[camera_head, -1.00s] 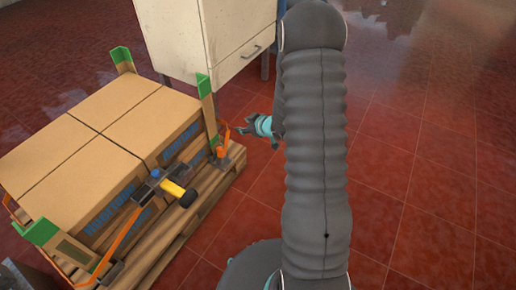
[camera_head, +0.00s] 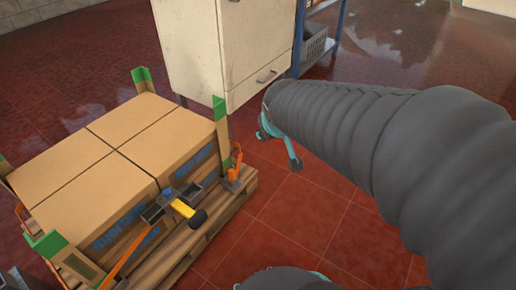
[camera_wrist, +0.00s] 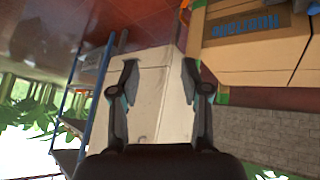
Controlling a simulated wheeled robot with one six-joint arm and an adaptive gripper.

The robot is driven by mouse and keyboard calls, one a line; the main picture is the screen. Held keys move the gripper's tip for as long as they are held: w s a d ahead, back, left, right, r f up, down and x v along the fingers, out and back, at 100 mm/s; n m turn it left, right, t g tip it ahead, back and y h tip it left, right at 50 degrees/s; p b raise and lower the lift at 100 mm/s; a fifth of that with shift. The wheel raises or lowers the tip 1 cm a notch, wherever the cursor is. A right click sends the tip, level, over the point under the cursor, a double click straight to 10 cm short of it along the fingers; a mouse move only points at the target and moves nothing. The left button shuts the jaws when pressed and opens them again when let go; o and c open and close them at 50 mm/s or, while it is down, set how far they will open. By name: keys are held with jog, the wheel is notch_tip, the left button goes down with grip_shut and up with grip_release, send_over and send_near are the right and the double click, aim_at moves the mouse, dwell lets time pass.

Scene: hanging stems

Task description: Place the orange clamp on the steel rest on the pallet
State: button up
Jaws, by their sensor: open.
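The orange clamp (camera_head: 238,161) is small and stands upright at the right corner of the pallet (camera_head: 205,236). Its lower end meets the grey steel rest (camera_head: 232,183); the exact contact is too small to tell. In the wrist view, an orange piece (camera_wrist: 184,14) shows at the top edge, cut off by the frame. My gripper (camera_wrist: 159,68) has its two dark fingers spread apart with nothing between them. In the head view my arm hides most of the gripper; teal wrist parts show right of the clamp, apart from it.
Cardboard boxes (camera_head: 118,165) with green corner guards fill the pallet. A strap with a yellow-handled ratchet (camera_head: 183,208) crosses their front. A cream cabinet (camera_head: 235,50) stands behind, beside a blue shelf (camera_head: 299,35) with a grey basket (camera_head: 316,50). Red floor is free right of the pallet.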

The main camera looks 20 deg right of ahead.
jog(key=s+a+r+g+y, duration=0.1)
jog(key=s+a, duration=0.2)
jog(key=s, duration=0.4)
jog(key=s+a+y, duration=0.1)
jog(key=s+a, duration=0.2)
jog(key=s, duration=0.4)
jog(key=shift+s+r+m+g, duration=0.2)
jog(key=shift+r+m+g, duration=0.2)
jog(key=shift+c, duration=0.5)
